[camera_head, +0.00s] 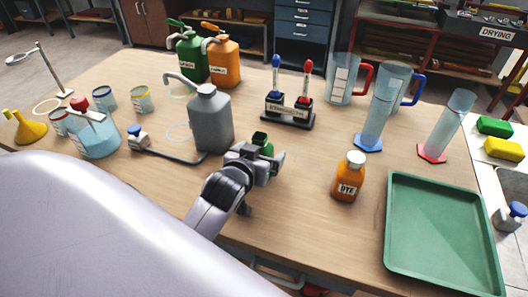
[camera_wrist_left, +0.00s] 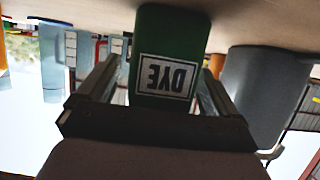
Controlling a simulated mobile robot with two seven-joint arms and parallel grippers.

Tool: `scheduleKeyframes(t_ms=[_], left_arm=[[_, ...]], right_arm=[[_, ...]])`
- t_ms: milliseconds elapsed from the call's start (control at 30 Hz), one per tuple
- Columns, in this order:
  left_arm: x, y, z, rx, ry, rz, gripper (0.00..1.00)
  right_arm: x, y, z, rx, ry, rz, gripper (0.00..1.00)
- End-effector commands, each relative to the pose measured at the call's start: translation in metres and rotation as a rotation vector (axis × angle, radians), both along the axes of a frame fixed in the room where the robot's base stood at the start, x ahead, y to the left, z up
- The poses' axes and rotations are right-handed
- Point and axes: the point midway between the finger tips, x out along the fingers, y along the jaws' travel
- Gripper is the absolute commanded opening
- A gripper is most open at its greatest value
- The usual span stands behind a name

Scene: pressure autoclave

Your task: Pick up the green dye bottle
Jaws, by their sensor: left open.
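The green dye bottle (camera_head: 263,141) stands on the wooden table near its front middle, mostly hidden behind my left gripper in the head view. In the left wrist view the green bottle (camera_wrist_left: 172,50) appears upside down, with its white DYE label facing the camera. My left gripper (camera_head: 268,160) is open, with one finger on each side of the bottle. It also shows in the left wrist view (camera_wrist_left: 155,92), where a gap seems to remain beside the fingers; contact cannot be told for certain. My right gripper is not in view.
A grey wash bottle (camera_head: 211,120) stands close to the left of the green bottle. An orange dye bottle (camera_head: 346,178) and a green tray (camera_head: 443,235) are to the right. A pipette stand (camera_head: 288,117) is behind. The table between the orange bottle and my gripper is clear.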

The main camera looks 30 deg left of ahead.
Motion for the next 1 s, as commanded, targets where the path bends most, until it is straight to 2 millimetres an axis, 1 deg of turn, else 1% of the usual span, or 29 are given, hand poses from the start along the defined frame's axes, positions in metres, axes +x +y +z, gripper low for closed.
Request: scheduleKeyframes(t_ms=[233,267,300,367,400,433,500,767,867,1000], left_arm=[[0.0,0.0,0.0,0.0,0.0,0.0,0.94],[0.0,0.0,0.0,0.0,0.0,0.0,0.87],[0.0,0.0,0.0,0.0,0.0,0.0,0.74],[0.0,0.0,0.0,0.0,0.0,0.0,0.55],[0.0,0.0,0.0,0.0,0.0,0.0,0.42],[0.0,0.0,0.0,0.0,0.0,0.0,0.32],[0.0,0.0,0.001,0.001,-0.004,0.0,0.19],[0.0,0.0,0.003,0.001,-0.005,0.0,0.19],[0.001,0.0,0.008,0.002,-0.007,0.0,0.19],[0.001,0.0,0.023,0.003,-0.008,0.001,0.19]], right_arm=[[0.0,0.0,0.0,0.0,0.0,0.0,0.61],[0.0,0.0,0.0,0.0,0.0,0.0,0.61],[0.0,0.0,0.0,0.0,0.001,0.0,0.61],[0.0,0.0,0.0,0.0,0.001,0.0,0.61],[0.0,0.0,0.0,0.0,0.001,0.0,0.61],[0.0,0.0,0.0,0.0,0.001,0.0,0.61],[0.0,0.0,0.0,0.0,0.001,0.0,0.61],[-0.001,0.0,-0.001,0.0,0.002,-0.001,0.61],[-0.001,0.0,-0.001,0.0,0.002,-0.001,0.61],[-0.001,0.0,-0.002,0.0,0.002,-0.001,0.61]])
